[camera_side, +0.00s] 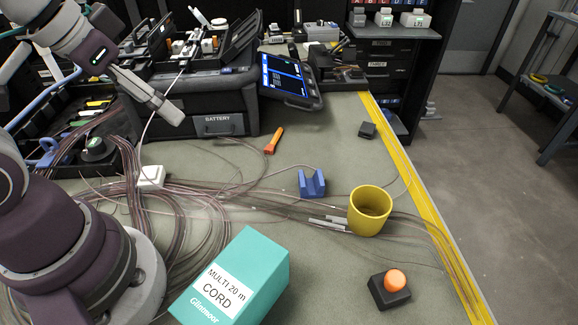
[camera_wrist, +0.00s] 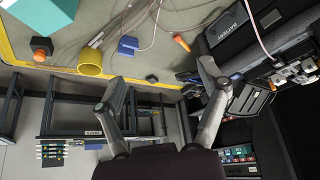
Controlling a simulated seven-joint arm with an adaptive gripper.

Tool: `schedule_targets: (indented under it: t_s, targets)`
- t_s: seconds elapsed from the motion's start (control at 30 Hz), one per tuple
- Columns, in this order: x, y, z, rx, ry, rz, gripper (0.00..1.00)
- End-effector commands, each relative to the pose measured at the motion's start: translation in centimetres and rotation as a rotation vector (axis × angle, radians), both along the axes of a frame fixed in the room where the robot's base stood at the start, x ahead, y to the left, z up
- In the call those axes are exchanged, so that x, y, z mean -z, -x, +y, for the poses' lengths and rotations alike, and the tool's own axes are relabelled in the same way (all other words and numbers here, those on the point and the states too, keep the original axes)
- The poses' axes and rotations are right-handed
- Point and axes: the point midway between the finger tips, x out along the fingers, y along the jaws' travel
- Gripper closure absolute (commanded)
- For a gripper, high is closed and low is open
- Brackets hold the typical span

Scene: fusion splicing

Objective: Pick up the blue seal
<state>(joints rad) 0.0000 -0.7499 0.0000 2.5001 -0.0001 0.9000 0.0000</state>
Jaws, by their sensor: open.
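A small blue notched block (camera_side: 312,183), the most likely blue seal, lies on the bench between an orange tool and a yellow cup. It also shows in the wrist view (camera_wrist: 128,45), up and left of my fingers. Another blue piece (camera_side: 48,152) sits in the black tray at the left, partly hidden. My gripper (camera_side: 172,110) is raised at the upper left in the side view, in front of the black case and well apart from the blue block. In the wrist view its fingers (camera_wrist: 162,78) are spread, with nothing between them.
The yellow cup (camera_side: 370,210) stands right of the blue block. A teal box (camera_side: 255,265) and a black block with an orange knob (camera_side: 390,288) are nearer the front. Loose fibre cables (camera_side: 200,205) cross the bench. The case labelled BATTERY (camera_side: 217,118) and a tilted screen (camera_side: 288,78) stand behind.

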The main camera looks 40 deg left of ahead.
Motion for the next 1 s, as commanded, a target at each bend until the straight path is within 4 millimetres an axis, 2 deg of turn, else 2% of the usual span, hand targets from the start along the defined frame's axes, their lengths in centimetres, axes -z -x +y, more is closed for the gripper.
schedule_targets:
  t_s: [0.23, 0.33, 0.43, 0.53, 0.67, 0.73, 0.9, 1.0]
  targets:
    - [0.0, 0.0, 0.0, -0.001, 0.000, 0.000, 0.24]
    - [-0.3, -0.9, -0.2, -0.030, 0.015, 0.019, 0.24]
    - [-0.7, -3.6, -0.8, -0.127, 0.049, 0.069, 0.24]
    - [-0.2, -7.4, -2.4, -0.266, 0.073, 0.119, 0.24]
    - [2.2, -11.6, -5.7, -0.454, 0.073, 0.153, 0.24]
    - [4.2, -13.3, -7.8, -0.549, 0.064, 0.154, 0.24]
    - [8.7, -15.0, -11.8, -0.719, 0.042, 0.119, 0.24]
    - [10.2, -15.1, -12.9, -0.769, 0.038, 0.099, 0.24]
